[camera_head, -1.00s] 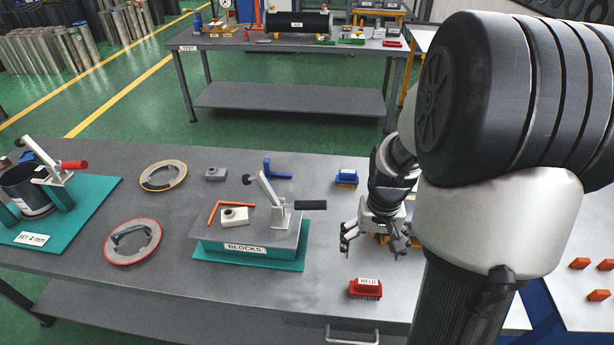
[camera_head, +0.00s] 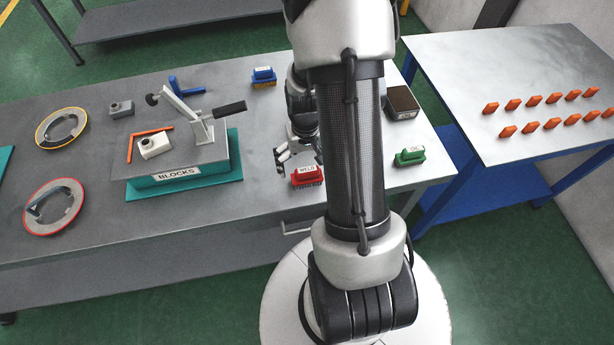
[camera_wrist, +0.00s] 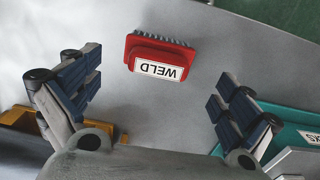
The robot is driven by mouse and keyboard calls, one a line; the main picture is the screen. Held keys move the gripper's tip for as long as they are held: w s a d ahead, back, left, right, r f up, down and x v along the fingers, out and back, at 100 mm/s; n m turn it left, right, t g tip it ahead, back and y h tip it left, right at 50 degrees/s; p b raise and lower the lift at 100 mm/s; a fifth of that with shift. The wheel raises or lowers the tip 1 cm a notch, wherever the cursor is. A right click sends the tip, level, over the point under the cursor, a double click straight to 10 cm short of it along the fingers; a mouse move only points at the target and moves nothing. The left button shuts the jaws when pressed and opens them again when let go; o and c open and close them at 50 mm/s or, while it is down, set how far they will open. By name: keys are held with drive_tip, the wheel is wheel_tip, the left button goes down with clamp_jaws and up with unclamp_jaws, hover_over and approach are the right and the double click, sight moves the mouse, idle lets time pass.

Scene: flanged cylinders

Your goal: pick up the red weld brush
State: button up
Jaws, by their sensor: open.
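The red weld brush (camera_head: 307,176) lies on the grey table near its front edge, its white WELD label facing up. In the wrist view the brush (camera_wrist: 160,57) is upside down at upper middle, ahead of the fingers and between their lines, with its dark bristles at the far side. My gripper (camera_wrist: 163,98) is open and empty, its two blue-padded fingers wide apart. In the head view my gripper (camera_head: 297,156) is just behind the brush, partly hidden by my arm. I cannot tell its exact height above the table.
The teal BLOCKS fixture (camera_head: 185,178) with a lever clamp stands left of the brush. A green brush (camera_head: 409,157) and a dark block (camera_head: 402,103) are to the right, a blue brush (camera_head: 263,77) behind. Several orange pieces lie on the side table (camera_head: 540,60).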

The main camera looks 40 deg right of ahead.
sight(307, 174)
drive_tip(key=f+b, duration=0.1)
drive_tip(key=f, duration=0.4)
drive_tip(key=shift+s+b, duration=0.2)
drive_tip(key=shift+b, duration=0.15)
drive_tip(key=shift+c, duration=0.5)
drive_tip(key=c, duration=1.1)
